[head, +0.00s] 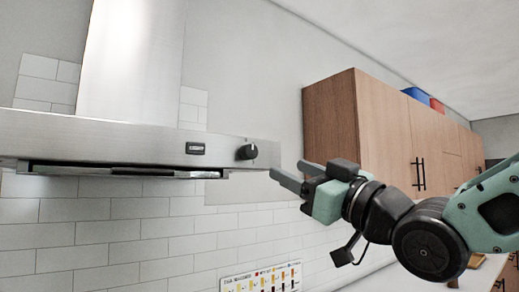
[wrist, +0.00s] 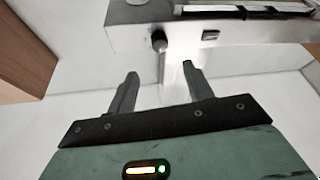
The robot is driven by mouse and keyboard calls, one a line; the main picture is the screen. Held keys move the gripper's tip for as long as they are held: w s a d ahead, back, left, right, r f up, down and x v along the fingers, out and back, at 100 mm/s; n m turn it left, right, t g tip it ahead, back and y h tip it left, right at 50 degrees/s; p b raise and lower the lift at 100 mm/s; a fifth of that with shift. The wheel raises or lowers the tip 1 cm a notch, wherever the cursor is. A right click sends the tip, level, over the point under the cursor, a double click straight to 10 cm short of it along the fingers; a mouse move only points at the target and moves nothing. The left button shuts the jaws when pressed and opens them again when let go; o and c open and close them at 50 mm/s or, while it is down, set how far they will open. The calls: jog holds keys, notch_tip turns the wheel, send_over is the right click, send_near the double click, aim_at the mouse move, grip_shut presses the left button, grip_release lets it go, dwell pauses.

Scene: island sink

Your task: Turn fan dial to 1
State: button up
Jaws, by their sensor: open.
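The fan dial (head: 247,152) is a small round black knob at the right end of the range hood's front face (head: 100,131). In the wrist view the dial (wrist: 160,46) shows beyond my fingertips, roughly between them in the picture. My gripper (head: 287,172) is to the right of the dial and slightly lower, with its fingers pointing left. In the wrist view my gripper (wrist: 160,70) is open, its two fingers apart with nothing between them. The dial and the fingers are apart. The markings around the dial are too small to read.
A small dark display (head: 195,148) sits left of the dial on the hood. Wooden wall cabinets (head: 360,120) stand behind my arm on the right. A chart (head: 262,278) hangs on the tiled wall below. The space between gripper and dial looks clear.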

aim_at(253, 152)
jog(key=p+x, duration=0.5)
jog(key=x, duration=0.5)
jog(key=shift+w+a+r, duration=0.2)
jog(key=shift+w, duration=0.05)
jog(key=c, duration=1)
